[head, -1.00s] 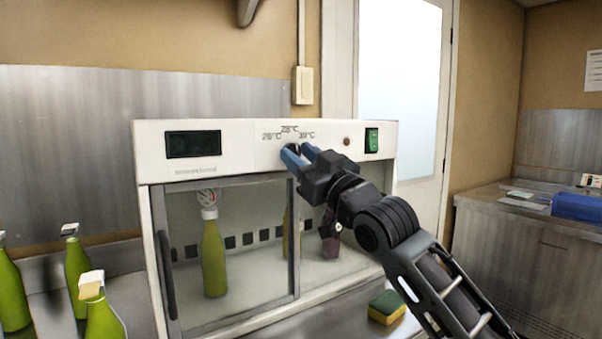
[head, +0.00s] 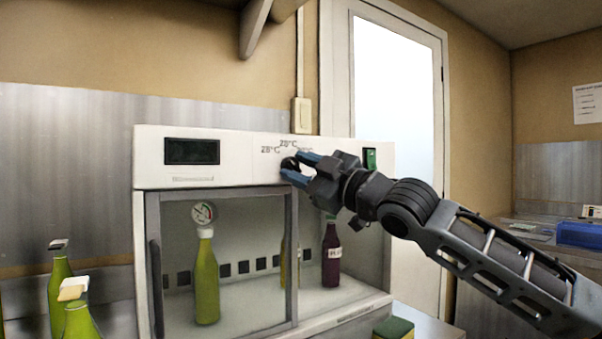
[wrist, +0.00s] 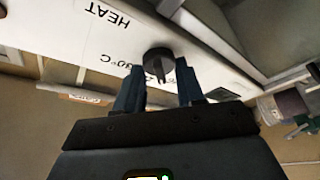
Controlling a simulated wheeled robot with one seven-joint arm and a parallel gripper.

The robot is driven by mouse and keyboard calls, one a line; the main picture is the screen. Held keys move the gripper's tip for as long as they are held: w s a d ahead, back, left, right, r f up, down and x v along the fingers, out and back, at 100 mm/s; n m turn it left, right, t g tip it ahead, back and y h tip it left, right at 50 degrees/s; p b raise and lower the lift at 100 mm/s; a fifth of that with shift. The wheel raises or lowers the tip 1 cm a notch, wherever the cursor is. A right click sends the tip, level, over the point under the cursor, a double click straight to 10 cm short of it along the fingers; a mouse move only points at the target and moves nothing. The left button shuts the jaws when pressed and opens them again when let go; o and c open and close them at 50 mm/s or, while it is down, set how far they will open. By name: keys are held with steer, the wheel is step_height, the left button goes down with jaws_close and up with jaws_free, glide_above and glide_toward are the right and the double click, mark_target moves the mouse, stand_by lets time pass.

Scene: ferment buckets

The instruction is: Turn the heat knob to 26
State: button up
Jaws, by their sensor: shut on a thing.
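The black heat knob (head: 289,164) sits on the white front panel of the warming cabinet (head: 240,158), below printed temperature marks. It also shows in the wrist view (wrist: 158,62), with the word HEAT printed on the panel nearby. My gripper (head: 294,165) is at the panel with its two blue fingers on either side of the knob, shut on it. In the wrist view the fingertips (wrist: 160,78) flank the knob. The gripper hides part of the marks on the right. I cannot tell the exact setting the knob points to.
The cabinet's dark display (head: 192,151) is at left and a green switch (head: 370,158) at right. Other green bottles (head: 60,285) stand at lower left; a sponge (head: 394,328) lies in front.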

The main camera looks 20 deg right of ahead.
stand_by(0.4)
steer(key=o, duration=1)
steer(key=v, duration=0.7)
steer(key=shift+s+d+f+b, duration=0.15)
steer(key=shift+s+d+b, duration=0.05)
steer(key=shift+s+b, duration=0.2)
steer(key=shift+w, duration=0.1)
